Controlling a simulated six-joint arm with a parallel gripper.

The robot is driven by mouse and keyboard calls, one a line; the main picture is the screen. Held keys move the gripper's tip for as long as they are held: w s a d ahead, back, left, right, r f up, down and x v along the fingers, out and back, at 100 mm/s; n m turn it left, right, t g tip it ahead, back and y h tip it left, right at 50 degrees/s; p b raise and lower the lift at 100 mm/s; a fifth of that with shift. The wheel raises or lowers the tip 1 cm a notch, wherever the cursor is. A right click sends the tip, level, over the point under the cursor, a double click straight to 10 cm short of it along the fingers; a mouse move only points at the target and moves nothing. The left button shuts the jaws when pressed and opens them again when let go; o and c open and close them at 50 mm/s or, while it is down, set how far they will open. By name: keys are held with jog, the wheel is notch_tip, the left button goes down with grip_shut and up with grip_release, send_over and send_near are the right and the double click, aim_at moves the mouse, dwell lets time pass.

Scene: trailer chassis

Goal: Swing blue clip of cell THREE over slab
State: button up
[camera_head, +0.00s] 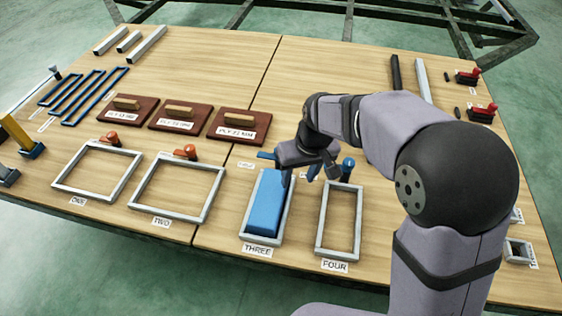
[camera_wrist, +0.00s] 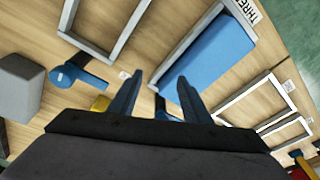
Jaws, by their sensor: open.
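Cell THREE (camera_head: 246,222) is a pale rectangular frame. A blue slab (camera_head: 265,203) lies inside it, and the slab also shows in the wrist view (camera_wrist: 205,57). The blue clip of cell THREE (camera_head: 266,155) shows as a blue handle at the frame's far end, partly hidden by my gripper. In the wrist view, a bit of blue (camera_wrist: 163,110) shows low between the fingers, mostly hidden. My gripper (camera_head: 300,177) is over the far end of cell THREE, fingers pointing down. In the wrist view, my gripper (camera_wrist: 160,78) is open with nothing between its tips.
Empty cell FOUR (camera_head: 322,218) stands just right, with its upright blue clip (camera_head: 347,168) close to my gripper. Empty cells TWO (camera_head: 148,182) and ONE (camera_head: 72,162) have orange clips. Brown boards with handles (camera_head: 237,124) lie behind. The table's middle back is clear.

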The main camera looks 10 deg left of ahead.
jog(key=w+a+r+n+t+y, duration=0.1)
jog(key=w+a+r+n, duration=0.2)
jog(key=r, duration=0.4)
jog(key=w+a, duration=0.1)
jog(key=w, duration=0.1)
jog(key=shift+w+r+t, duration=0.3)
jog(key=shift+w+r, duration=0.1)
jog(key=shift+a+f, duration=0.1)
jog(key=shift+b+x, duration=1.35)
jog(key=shift+x, duration=2.2)
jog(key=shift+a, duration=0.1)
jog(key=c, duration=1)
